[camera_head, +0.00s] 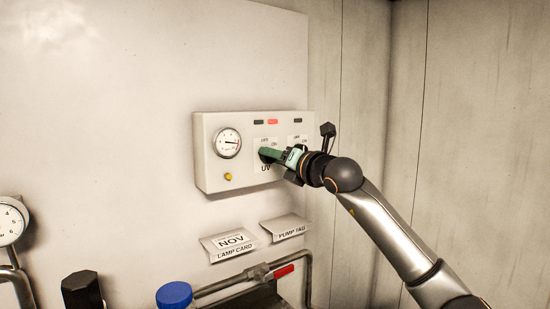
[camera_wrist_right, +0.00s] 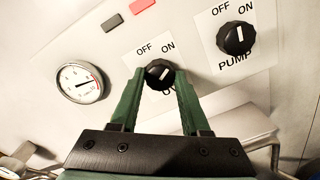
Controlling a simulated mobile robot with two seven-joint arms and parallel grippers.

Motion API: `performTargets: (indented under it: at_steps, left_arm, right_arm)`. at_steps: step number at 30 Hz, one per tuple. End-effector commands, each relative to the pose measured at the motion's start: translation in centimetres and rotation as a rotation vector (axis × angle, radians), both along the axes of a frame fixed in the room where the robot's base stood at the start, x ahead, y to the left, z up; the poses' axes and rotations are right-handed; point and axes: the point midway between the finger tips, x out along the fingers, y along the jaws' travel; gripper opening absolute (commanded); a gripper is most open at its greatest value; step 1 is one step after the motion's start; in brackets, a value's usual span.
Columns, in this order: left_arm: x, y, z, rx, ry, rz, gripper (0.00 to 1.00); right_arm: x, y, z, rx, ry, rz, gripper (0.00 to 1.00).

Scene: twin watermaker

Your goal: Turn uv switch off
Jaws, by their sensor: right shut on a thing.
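The UV switch is a black round knob (camera_wrist_right: 159,73) with a white pointer line, on a white plate marked OFF at left and ON at right. In the wrist view the line leans up and right, toward the ON side. My right gripper (camera_wrist_right: 159,80) has its two green fingers shut on this knob, one on each side. In the head view the right gripper (camera_head: 264,154) is at the control box (camera_head: 208,165), above the UV label, and hides the knob. My left gripper is in neither view.
A second black knob marked PUMP (camera_wrist_right: 237,38) sits close to the right. A gauge (camera_head: 227,143) and a yellow button (camera_head: 228,176) are at left. A red lamp (camera_head: 272,121) is above, beside a dark one. Card holders (camera_head: 228,245) and pipes lie below.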

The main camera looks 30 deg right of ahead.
Motion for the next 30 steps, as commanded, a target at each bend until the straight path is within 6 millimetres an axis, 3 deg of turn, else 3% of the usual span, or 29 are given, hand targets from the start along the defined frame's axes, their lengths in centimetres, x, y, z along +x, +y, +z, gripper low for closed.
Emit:
performTargets:
  at_steps: [11,30]
  left_arm:
    - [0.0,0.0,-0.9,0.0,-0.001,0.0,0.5]
    - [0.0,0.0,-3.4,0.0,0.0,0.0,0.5]
  right_arm:
    - [0.0,0.0,-0.3,-0.092,-0.011,0.001,0.0]
    - [0.0,0.1,-0.3,-0.651,-0.089,0.001,0.0]
